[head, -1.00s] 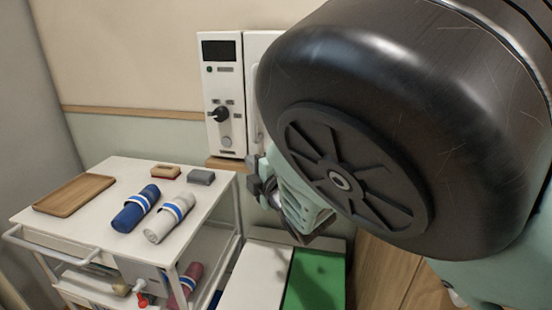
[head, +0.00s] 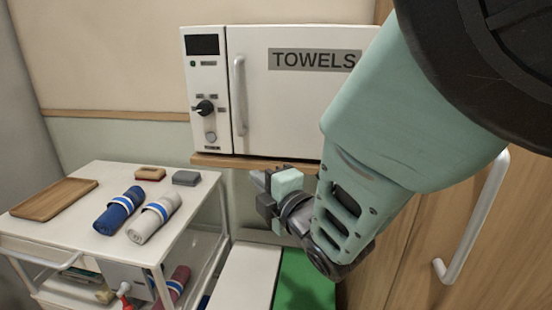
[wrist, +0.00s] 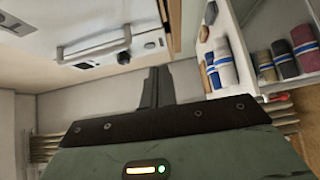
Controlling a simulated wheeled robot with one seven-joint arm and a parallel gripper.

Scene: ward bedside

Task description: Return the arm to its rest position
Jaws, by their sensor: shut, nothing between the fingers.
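My arm (head: 385,130) reaches across the right side of the head view, folded with its forearm sloping down to the left. My gripper (head: 262,192) is at its lower end, below the towel cabinet and to the right of the white cart. In the wrist view my gripper's fingers (wrist: 156,88) are together with nothing between them. The arm hides the right part of the cabinet.
The white cart (head: 185,225) holds a wooden tray (head: 52,199), a blue roll (head: 119,211), a white roll (head: 154,218) and two small blocks. The towel cabinet (head: 285,105) is closed. A wooden door (head: 440,225) stands at right.

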